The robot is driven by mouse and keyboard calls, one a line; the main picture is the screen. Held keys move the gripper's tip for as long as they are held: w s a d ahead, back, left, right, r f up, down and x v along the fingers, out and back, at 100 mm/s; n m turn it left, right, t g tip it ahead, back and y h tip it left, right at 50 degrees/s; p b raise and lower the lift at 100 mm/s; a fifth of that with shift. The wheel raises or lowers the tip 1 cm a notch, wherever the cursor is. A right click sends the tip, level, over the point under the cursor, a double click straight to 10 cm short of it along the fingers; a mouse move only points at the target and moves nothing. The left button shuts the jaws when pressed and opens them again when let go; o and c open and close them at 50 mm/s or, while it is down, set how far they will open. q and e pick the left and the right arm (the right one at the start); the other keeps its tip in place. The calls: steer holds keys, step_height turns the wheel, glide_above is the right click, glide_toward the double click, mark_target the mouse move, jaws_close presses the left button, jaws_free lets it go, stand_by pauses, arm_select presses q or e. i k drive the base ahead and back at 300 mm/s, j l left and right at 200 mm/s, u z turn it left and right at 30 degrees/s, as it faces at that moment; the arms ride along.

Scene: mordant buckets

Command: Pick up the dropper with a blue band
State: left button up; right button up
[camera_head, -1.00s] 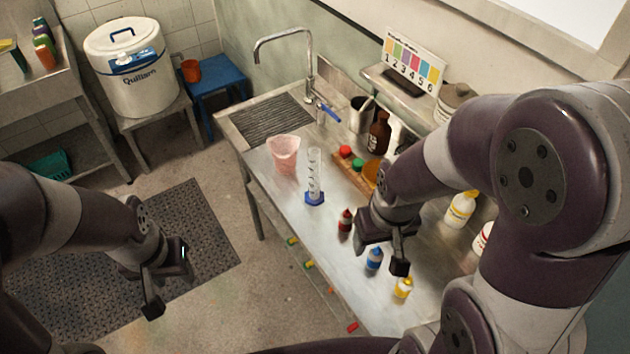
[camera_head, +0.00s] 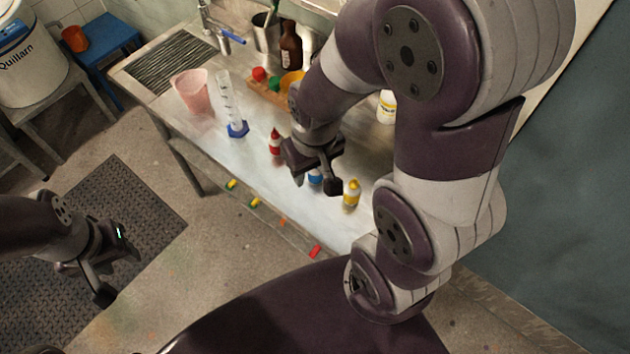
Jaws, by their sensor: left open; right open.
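The dropper with a blue band (camera_head: 315,177) is a small bottle standing on the steel table, near its front edge. In the head view it is partly hidden by my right gripper. My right gripper (camera_head: 315,182) is open, with its fingers showing on either side of the blue-banded dropper. I cannot tell how far above the dropper they are. A red-banded dropper (camera_head: 275,143) stands to the left, and a yellow-banded one (camera_head: 351,194) to the right. My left gripper (camera_head: 116,274) is open and empty over the floor, away from the table.
A measuring cylinder (camera_head: 233,110) with a blue base and a pink beaker (camera_head: 193,92) stand left on the table. My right arm hides the table's right part.

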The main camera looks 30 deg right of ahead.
mark_target(315, 178)
steer(key=i+j+z, duration=0.1)
steer(key=j, duration=0.25)
steer(key=i+j+z, duration=0.1)
steer(key=i+j, duration=0.15)
steer(key=i+j+z, duration=0.1)
steer(key=j, duration=0.3)
steer(key=i+j+z, duration=0.1)
steer(key=j, duration=0.3)
steer(key=i+j+z, duration=0.15)
steer(key=j, duration=0.2)
steer(key=z, duration=2.8)
steer(key=i+j, duration=0.45)
steer(key=j+z, duration=0.05)
steer(key=j, duration=0.05)
